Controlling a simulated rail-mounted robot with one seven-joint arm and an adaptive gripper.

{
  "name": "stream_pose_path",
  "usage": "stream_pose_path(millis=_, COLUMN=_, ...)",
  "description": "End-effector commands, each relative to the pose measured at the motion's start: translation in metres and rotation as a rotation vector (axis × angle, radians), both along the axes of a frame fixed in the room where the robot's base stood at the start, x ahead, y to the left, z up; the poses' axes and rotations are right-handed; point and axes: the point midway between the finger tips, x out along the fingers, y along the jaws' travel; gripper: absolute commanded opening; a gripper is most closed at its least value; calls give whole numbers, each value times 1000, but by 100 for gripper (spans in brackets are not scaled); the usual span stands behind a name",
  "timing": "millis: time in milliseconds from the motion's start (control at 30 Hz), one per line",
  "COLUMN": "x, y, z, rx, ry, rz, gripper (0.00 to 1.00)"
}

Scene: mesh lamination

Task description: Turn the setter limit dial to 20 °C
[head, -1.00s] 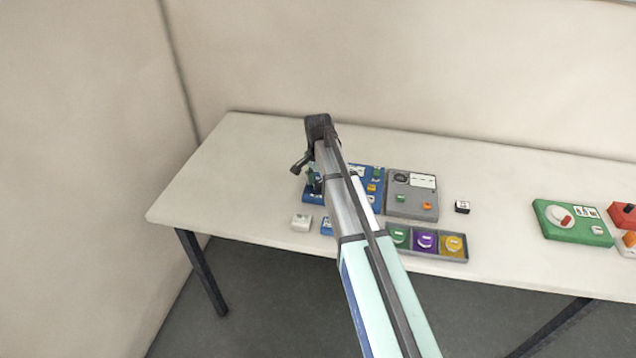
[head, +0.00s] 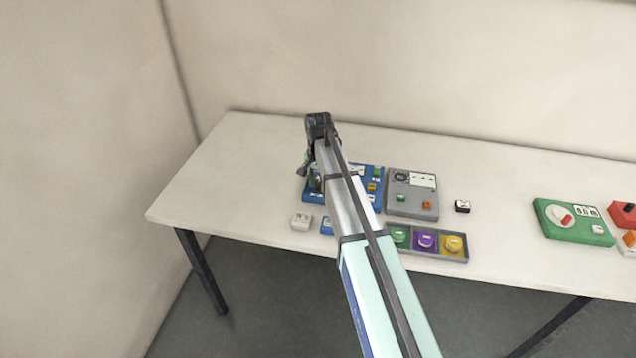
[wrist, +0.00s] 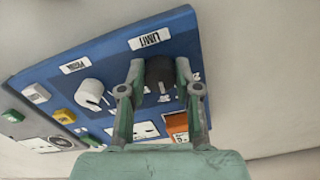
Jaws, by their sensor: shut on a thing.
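The setter is a blue panel (wrist: 100,60) on the table, also in the head view (head: 310,197), mostly behind my arm there. In the wrist view its dark limit dial (wrist: 160,72) sits below the "LIMIT" label (wrist: 150,40). My gripper (wrist: 160,85) is shut on this dial, with one finger on each side. In the head view my gripper (head: 304,168) is small and partly hidden by my arm. The dial's scale marks are partly covered by the fingers, so I cannot read its setting. A white dial (wrist: 92,92) stands beside it on the panel.
A grey panel (head: 411,207) stands right of the setter. A grey tray (head: 466,257) with green, purple and yellow round pieces lies in front. A green panel (head: 573,235) is farther right. The table's left end is clear.

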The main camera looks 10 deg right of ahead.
Motion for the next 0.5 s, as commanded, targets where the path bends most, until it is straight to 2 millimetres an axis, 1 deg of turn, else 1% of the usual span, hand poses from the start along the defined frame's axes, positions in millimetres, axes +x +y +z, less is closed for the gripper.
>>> stream_pose_path(millis=500, x=-2, y=-2, z=-2, rx=-1, ry=3, rz=486, gripper=0)
